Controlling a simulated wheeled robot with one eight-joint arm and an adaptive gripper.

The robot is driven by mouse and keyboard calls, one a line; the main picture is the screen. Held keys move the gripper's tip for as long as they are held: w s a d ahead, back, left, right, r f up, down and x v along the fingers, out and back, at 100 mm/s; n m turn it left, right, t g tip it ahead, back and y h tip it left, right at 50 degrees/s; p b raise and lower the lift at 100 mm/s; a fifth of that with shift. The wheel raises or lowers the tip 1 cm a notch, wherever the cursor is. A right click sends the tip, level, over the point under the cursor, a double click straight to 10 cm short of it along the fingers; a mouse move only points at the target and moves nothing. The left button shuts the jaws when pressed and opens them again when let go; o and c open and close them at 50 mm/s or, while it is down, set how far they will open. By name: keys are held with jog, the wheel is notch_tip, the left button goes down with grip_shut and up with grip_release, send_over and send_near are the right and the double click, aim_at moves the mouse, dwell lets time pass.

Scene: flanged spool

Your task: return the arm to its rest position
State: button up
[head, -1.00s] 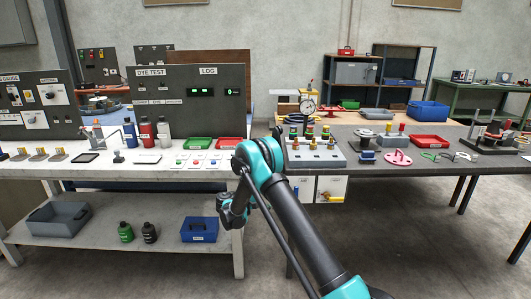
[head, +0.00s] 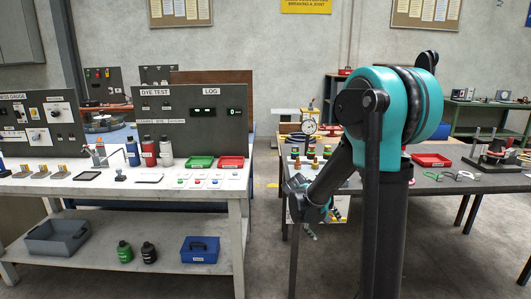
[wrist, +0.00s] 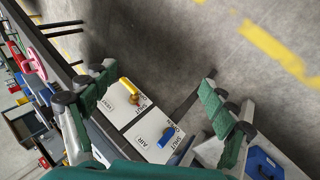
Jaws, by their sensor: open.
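My arm stands folded up in the head view, with its large teal elbow joint (head: 395,105) raised in front of the right-hand bench. The forearm slopes down and left to my gripper (head: 311,232), which hangs in front of that bench, near the gap between the benches. In the wrist view my gripper (wrist: 165,108) has its two green fingers spread wide and nothing between them. Beyond the fingers are white valve panels with a yellow handle (wrist: 129,87) and a blue handle (wrist: 167,137). The arm hides part of the right bench top.
The left bench (head: 110,190) carries bottles, red and green trays and a DYE TEST panel (head: 190,120). A blue box (head: 200,249) sits on its lower shelf. The right bench (head: 440,182) holds a red tray (head: 432,160) and tools. Floor between the benches is open.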

jog(key=s+a+f+m+y, duration=0.1)
jog(key=s+y, duration=0.2)
jog(key=s, duration=0.8)
jog(key=s+a+f+m+t+y, duration=0.1)
jog(key=s+a+f+m+y, duration=0.1)
jog(key=s, duration=0.8)
jog(key=shift+s+f+y, duration=0.15)
jog(key=shift+s+y, duration=0.2)
jog(key=shift+y, duration=0.25)
